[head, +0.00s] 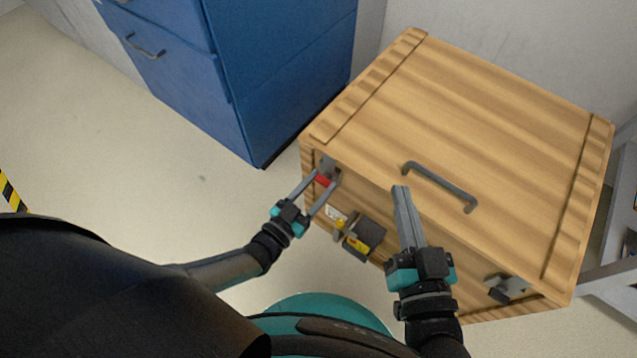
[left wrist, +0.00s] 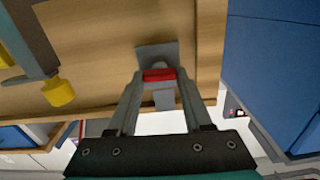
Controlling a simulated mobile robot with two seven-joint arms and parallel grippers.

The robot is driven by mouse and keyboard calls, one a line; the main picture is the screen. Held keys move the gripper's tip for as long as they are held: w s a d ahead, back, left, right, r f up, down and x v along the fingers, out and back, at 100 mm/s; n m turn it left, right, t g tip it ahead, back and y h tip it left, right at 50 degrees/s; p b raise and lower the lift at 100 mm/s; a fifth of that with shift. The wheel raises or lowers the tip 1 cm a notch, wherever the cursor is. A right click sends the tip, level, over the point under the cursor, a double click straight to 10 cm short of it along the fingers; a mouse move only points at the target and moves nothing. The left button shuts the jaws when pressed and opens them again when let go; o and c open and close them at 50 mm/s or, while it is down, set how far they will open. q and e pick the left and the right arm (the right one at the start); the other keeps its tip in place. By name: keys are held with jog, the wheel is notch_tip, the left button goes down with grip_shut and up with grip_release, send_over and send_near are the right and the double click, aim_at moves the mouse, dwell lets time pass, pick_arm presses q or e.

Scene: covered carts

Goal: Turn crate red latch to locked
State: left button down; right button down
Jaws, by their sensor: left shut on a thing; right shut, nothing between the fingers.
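The wooden crate (head: 470,120) stands on the floor with its lid down. The red latch (head: 323,181) is on the left part of its front face, on a grey plate. My left gripper (head: 325,183) is shut on the red latch. In the left wrist view the red latch (left wrist: 160,75) lies across between the fingertips, in front of its grey plate (left wrist: 157,52). My right gripper (head: 401,190) is shut and empty, above the front edge of the crate near the lid handle.
A dark lid handle (head: 440,187) is on the crate's top. A grey and yellow lock box (head: 364,238) sits mid-front, and a dark latch (head: 505,289) sits at the front right. A blue cabinet (head: 280,70) stands behind left.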

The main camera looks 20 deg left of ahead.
pick_arm(q)
jog(key=m, duration=0.4)
jog(key=shift+s+m, duration=0.1)
jog(key=shift+m, duration=0.2)
jog(key=m, duration=0.3)
jog(key=shift+d+f+m, duration=0.1)
jog(key=shift+m, duration=0.2)
jog(key=m, duration=0.4)
jog(key=shift+f, duration=0.1)
jog(key=shift+m, duration=2.2)
jog(key=shift+c, duration=1.6)
grip_release()
